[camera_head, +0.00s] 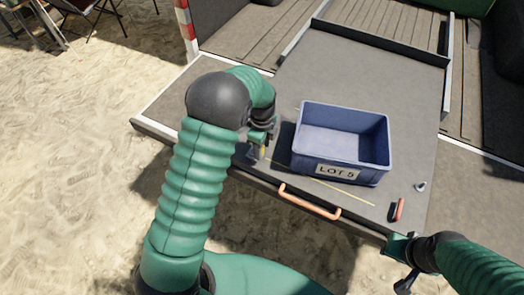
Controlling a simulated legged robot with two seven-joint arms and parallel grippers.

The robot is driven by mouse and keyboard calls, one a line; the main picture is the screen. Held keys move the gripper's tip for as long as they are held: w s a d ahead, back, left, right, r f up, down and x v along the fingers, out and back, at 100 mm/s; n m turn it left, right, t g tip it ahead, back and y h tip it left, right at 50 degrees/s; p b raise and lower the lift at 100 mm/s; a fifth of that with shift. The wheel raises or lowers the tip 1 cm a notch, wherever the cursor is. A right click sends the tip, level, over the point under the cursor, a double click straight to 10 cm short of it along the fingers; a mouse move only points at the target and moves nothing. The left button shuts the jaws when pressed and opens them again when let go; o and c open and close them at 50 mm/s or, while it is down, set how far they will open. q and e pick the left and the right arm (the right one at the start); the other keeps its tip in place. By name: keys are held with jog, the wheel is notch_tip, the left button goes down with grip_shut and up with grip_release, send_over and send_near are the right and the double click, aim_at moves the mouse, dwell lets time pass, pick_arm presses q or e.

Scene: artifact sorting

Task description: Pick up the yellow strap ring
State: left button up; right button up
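A small yellow patch (264,152), which may be the yellow strap ring, shows right at the fingers of my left gripper (257,151). The gripper points down at the tabletop, left of the blue crate. My wrist and forearm cover part of it, and it is too small to tell whether the fingers are closed on the yellow piece. My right gripper (404,279) is at the lower right, off the table's front edge and apart from the objects. Its fingers are too unclear to read.
A blue crate (337,170) marked LOT 5 stands on the grey table (390,85). A red piece (398,209) and a small grey metal piece (421,187) lie to its right. A thin yellow line runs before the crate. An orange handle (309,203) is on the front edge.

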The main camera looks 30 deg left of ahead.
pick_arm(q)
jog(key=shift+c, duration=1.2)
jog(key=shift+a, duration=0.1)
jog(key=shift+c, duration=1.1)
jog(key=shift+s+a, duration=0.1)
jog(key=shift+a, duration=0.3)
grip_shut()
jog(key=shift+a+f, duration=0.1)
pick_arm(e)
jog(key=shift+s+a+r, duration=0.1)
jog(key=shift+s+a, duration=0.05)
jog(key=shift+a, duration=0.3)
pick_arm(q)
jog(key=shift+d, duration=0.2)
pick_arm(e)
jog(key=shift+d, duration=0.1)
